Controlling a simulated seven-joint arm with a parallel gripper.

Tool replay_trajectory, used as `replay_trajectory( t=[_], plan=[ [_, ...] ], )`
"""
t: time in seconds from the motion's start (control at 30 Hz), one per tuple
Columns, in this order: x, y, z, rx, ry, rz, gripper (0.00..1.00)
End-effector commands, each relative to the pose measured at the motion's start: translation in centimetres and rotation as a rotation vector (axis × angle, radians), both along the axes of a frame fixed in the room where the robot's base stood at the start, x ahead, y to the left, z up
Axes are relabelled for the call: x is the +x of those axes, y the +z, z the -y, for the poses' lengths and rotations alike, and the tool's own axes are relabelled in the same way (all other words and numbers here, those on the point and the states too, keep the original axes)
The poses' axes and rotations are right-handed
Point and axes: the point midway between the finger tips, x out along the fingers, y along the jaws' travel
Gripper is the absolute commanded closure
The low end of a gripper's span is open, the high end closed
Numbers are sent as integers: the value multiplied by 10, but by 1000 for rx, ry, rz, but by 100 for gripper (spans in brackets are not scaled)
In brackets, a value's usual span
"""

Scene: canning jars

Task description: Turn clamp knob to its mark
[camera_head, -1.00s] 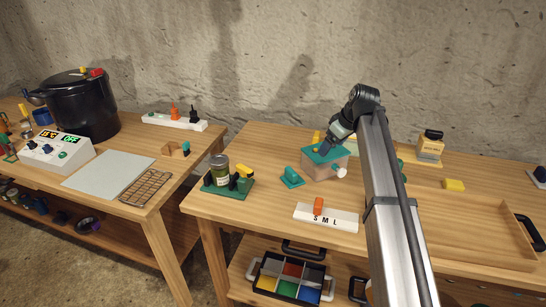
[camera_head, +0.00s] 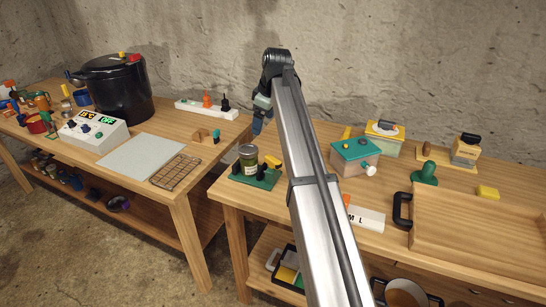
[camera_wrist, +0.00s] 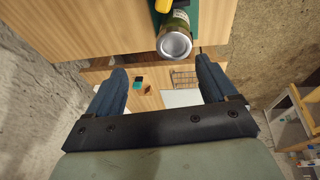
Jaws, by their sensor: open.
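A green clamp fixture (camera_head: 268,180) holds an upright glass jar (camera_head: 249,163) with a metal lid, near the left edge of the right-hand table. A yellow piece (camera_head: 272,161) and dark parts sit on the fixture; I cannot tell which part is the clamp knob, and no mark is readable. In the wrist view the jar lid (camera_wrist: 174,46), yellow piece (camera_wrist: 164,5) and green base (camera_wrist: 196,14) show at the top. My gripper (camera_head: 258,123) is open and empty, behind the jar in the head view. Its fingers (camera_wrist: 162,75) point past the jar.
A teal-lidded box (camera_head: 356,149) with a white side knob stands right of my arm. A size-marked block (camera_head: 367,218) is partly hidden by the arm. The left table holds a wire rack (camera_head: 176,170), grey mat (camera_head: 140,155) and black pot (camera_head: 117,92). A gap separates the tables.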

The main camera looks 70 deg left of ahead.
Motion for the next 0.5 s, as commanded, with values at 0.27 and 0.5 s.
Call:
replay_trajectory(
  t=[0.27,0.5],
  plan=[
    [10,7,-4,-84,277,120,15],
    [20,6,9,-183,655,210,15]
  ],
)
